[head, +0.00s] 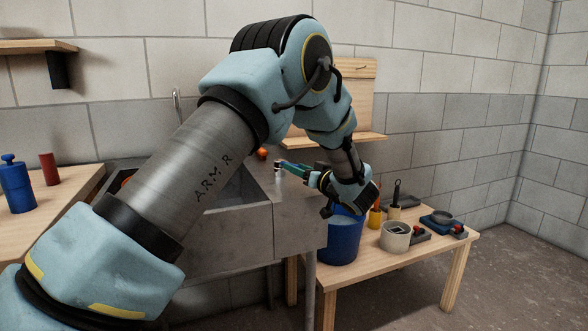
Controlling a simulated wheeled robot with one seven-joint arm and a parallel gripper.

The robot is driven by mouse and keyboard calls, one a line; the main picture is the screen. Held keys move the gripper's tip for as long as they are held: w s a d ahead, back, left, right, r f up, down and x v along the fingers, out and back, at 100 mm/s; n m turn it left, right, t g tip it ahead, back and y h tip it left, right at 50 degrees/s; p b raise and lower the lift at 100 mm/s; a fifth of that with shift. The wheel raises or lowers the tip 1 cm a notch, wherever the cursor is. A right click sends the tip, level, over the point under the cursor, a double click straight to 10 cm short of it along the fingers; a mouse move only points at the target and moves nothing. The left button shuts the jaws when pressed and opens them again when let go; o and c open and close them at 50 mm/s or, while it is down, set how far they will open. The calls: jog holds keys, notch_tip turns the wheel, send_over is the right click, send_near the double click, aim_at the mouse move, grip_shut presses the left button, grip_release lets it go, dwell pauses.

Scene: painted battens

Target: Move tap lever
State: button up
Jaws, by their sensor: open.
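A thin chrome tap spout (177,103) rises behind the grey metal sink (245,225); its base is hidden by my arm. A small chrome post (279,176) stands on the sink's right-hand top. A teal bar lies at the post's top and runs right toward my gripper; I cannot tell for sure if it is the tap lever or part of my gripper. My gripper (298,171) is open, pointing left, close beside the post. I cannot tell whether it touches the post or the bar.
A round orange-red thing (261,153) is behind the sink. A left table (62,200) holds a blue canister (15,185).

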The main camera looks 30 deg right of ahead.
jog(key=s, duration=0.5)
jog(key=s+d+b, duration=0.1)
jog(key=s, duration=0.2)
jog(key=shift+s, duration=0.35)
